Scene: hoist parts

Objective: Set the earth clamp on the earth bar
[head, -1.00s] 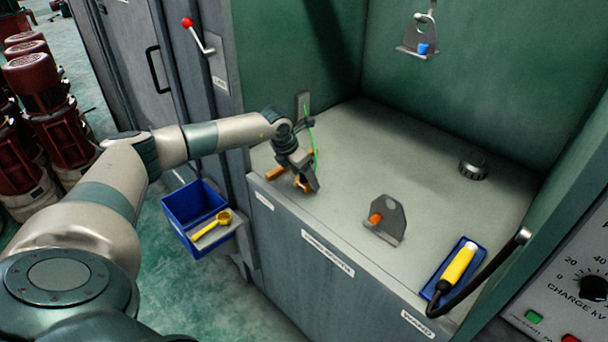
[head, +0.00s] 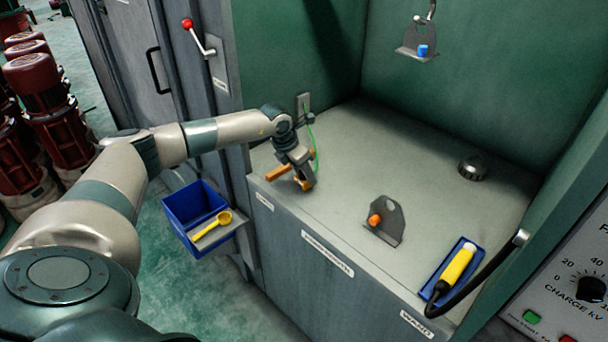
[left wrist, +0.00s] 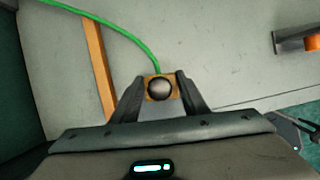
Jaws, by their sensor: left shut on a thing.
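My left gripper (head: 304,178) is shut on the earth clamp (left wrist: 160,88), an orange-brown block with a round silver top. In the left wrist view the clamp sits between the two dark fingers, and a green lead runs from it to the upper left. The earth bar (left wrist: 97,62) is a narrow copper-coloured strip, left of the fingers and apart from the clamp in that view. In the head view the bar (head: 278,172) lies near the bench's front left edge, partly hidden by the gripper. The clamp's height above the bench is hard to tell.
On the bench (head: 345,180) stand a grey bracket with an orange plug (head: 385,221), a dark ring (head: 473,168) and a yellow wand (head: 458,268) in a blue tray. A blue bin (head: 194,205) hangs outside. Another bracket (head: 417,54) hangs above.

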